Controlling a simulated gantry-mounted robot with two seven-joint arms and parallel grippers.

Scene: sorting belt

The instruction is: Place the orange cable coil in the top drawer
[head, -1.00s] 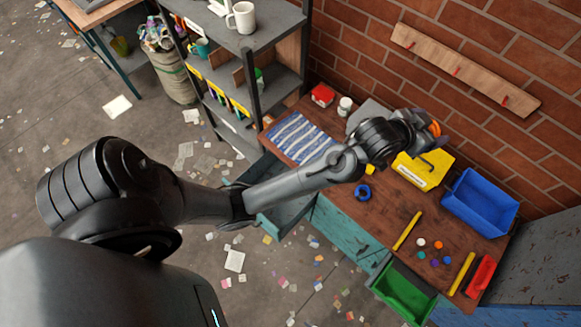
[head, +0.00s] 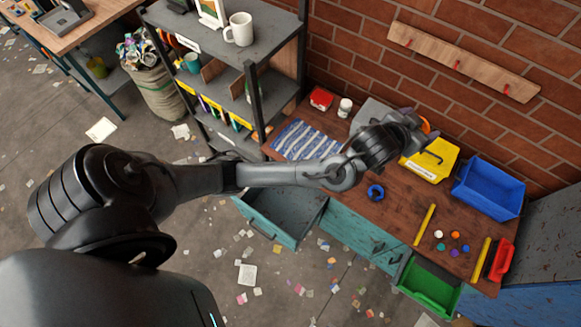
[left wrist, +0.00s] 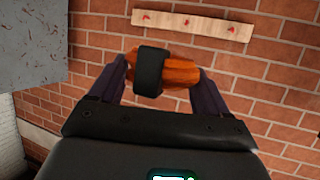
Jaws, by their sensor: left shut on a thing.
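The orange cable coil (left wrist: 181,72) with a black band is between the fingers of my left gripper (left wrist: 163,78) in the left wrist view. The gripper is shut on it and holds it up in front of the brick wall. In the head view, the left gripper (head: 418,122) is above the back of the workbench, near the yellow bin, and only a bit of the orange coil (head: 426,126) shows behind it. The top drawer (head: 283,217) at the bench's left front is pulled open, and its visible inside looks empty. My right gripper is not in view.
The workbench (head: 405,205) holds a yellow bin (head: 430,160), a blue bin (head: 488,187), a blue ring (head: 376,192) and a striped cloth (head: 304,140). A green bin (head: 430,287) is at the front. A grey shelf (head: 270,50) stands left of the bench.

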